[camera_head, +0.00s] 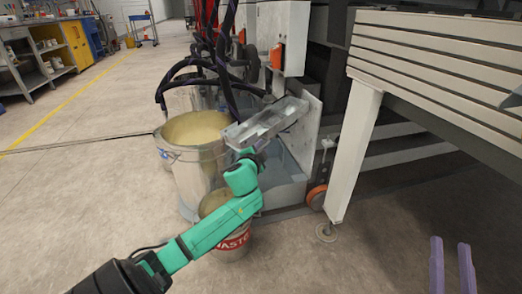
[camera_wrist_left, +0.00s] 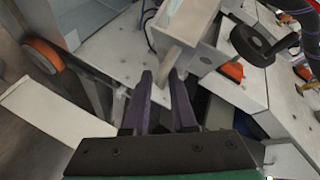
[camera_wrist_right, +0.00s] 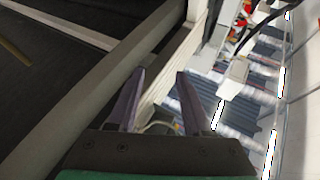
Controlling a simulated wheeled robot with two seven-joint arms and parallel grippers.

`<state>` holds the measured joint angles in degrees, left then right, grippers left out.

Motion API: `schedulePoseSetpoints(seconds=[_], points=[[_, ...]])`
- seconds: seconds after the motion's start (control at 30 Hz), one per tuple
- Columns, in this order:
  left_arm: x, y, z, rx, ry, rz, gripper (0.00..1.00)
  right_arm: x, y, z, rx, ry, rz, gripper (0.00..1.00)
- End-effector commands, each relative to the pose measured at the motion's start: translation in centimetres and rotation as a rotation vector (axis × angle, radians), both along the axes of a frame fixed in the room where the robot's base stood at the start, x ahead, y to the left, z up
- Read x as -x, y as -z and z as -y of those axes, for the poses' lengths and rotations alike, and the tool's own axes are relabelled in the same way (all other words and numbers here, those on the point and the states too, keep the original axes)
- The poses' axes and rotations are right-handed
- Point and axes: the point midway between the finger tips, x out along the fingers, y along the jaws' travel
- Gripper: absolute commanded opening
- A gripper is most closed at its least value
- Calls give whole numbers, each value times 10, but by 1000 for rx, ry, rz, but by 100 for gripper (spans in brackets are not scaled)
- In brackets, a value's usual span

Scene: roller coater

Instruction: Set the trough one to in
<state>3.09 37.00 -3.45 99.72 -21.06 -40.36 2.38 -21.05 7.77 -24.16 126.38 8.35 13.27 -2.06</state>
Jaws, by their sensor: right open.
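A grey metal trough (camera_head: 266,122) sticks out from the machine's pale side plate (camera_head: 302,132), beside the rim of a large metal bucket (camera_head: 193,130). My left arm reaches up to just below the trough in the head view, where its fingers are mostly hidden. In the left wrist view my left gripper (camera_wrist_left: 160,76) has its purple fingers apart, with nothing clearly between them. A pale rounded lever (camera_wrist_left: 169,60) lies just beyond the tips; I cannot tell whether they touch. My right gripper (camera_head: 453,265) is open and empty at the lower right; it also shows in the right wrist view (camera_wrist_right: 160,73).
A smaller bucket with red lettering (camera_head: 232,240) stands below my left arm. Dark hoses (camera_head: 192,78) hang into the buckets. A white machine leg (camera_head: 354,150) and slatted panel (camera_head: 440,65) stand at the right. The floor at the left (camera_head: 90,190) is clear.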

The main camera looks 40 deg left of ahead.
Motion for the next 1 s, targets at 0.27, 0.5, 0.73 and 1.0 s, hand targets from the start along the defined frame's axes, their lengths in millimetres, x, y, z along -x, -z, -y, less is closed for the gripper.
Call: schedulePoseSetpoints(seconds=[0.27, 0.5, 0.73, 1.0], points=[[-3, 0, -1, 0, 0, 0, 25, 0, -13, 2, -7, 5, 37, 50], [-3, 0, -1, 0, 0, 0, 0, 0, -12, 2, -6, 5, 36, 50], [-2, 0, -1, -1, 0, 0, 0, 0, -12, 2, -6, 5, 36, 50], [-2, 1, -1, -1, 0, 0, 0, 0, -12, 2, -6, 4, 35, 50]])
